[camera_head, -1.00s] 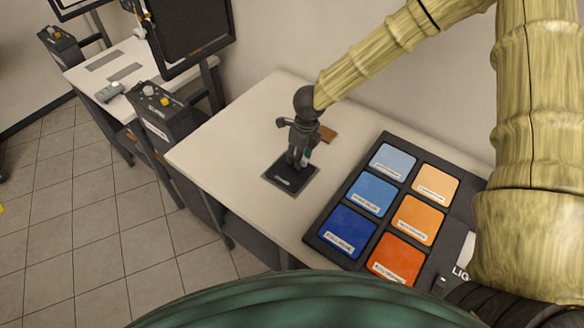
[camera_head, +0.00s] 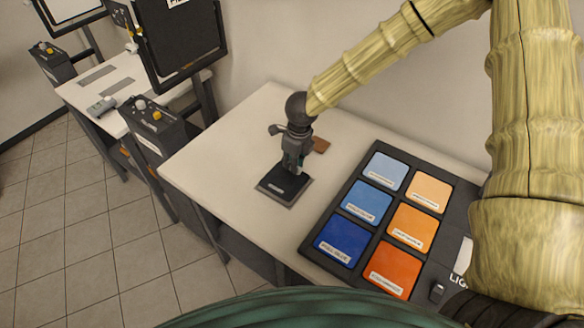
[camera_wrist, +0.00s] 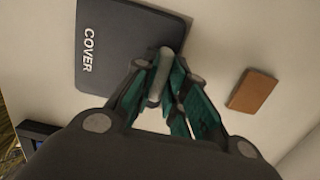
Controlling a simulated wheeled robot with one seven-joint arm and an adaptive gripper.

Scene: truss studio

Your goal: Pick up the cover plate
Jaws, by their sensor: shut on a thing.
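The cover plate is a dark, flat square with a white COVER label in the wrist view (camera_wrist: 112,40). In the head view it shows at the desk's front left part (camera_head: 283,186). A light grey upright handle (camera_wrist: 160,76) stands at its edge in the wrist view. My gripper (camera_wrist: 170,85) has its teal fingertips closed around this handle. In the head view my gripper (camera_head: 296,167) points down over the plate. A grey border shows around the plate there; I cannot tell how much gap is beneath it.
A small brown block (camera_head: 320,144) lies behind the plate, and also shows in the wrist view (camera_wrist: 253,90). A dark tray of blue and orange labelled tiles (camera_head: 343,213) is to the right. A grey control box (camera_head: 150,125) stands at left. The pale desktop (camera_head: 222,150) is clear left of the plate.

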